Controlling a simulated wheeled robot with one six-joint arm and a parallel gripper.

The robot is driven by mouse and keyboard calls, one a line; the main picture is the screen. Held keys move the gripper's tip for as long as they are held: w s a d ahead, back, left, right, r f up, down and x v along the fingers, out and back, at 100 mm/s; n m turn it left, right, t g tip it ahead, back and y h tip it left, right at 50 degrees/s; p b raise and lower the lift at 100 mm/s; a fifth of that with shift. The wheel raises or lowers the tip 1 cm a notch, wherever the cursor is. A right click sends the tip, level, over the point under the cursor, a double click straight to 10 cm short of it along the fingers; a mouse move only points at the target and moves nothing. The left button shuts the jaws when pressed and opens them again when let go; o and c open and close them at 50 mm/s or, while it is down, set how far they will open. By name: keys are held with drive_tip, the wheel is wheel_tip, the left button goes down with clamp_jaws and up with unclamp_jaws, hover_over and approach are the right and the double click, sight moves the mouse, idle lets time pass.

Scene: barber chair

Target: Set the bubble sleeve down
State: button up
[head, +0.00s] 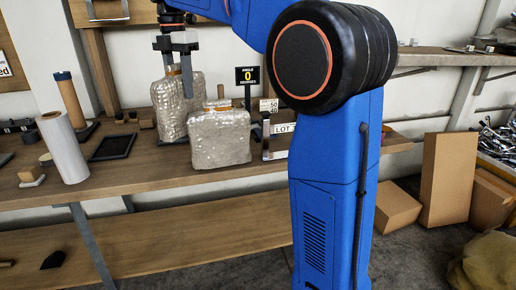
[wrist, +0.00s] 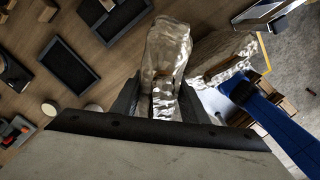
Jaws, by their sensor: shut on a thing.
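The bubble sleeve (head: 168,112) is a tall, shiny, translucent bubble-wrapped pack, upright at the wooden bench. My gripper (head: 176,70) comes down from above and is shut on its upper part. In the wrist view the sleeve (wrist: 168,45) stands out between the two dark fingers (wrist: 160,95). Its lower end is close to the bench top; I cannot tell whether it touches. A second, wider bubble-wrapped pack (head: 220,140) stands in front and to the right, and also shows in the wrist view (wrist: 222,50). It hides part of the held sleeve's right side.
The wooden bench (head: 130,180) carries a white roll (head: 62,148), a dark tray (head: 112,147) and a cardboard tube (head: 69,100) on the left. A black sign (head: 247,76) and a "LOT" card (head: 284,128) stand on the right. Cardboard boxes (head: 446,180) are on the floor.

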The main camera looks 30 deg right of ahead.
drive_tip(key=shift+d+f, duration=0.15)
drive_tip(key=shift+f, duration=0.05)
wheel_tip(320, 180, down, 10)
drive_tip(key=shift+r, duration=0.2)
drive_tip(key=shift+f, duration=0.1)
drive_tip(key=o, duration=0.7)
drive_tip(key=shift+o, duration=0.2)
wheel_tip(320, 180, up, 12)
drive_tip(key=shift+r, duration=0.1)
idle(0.5)
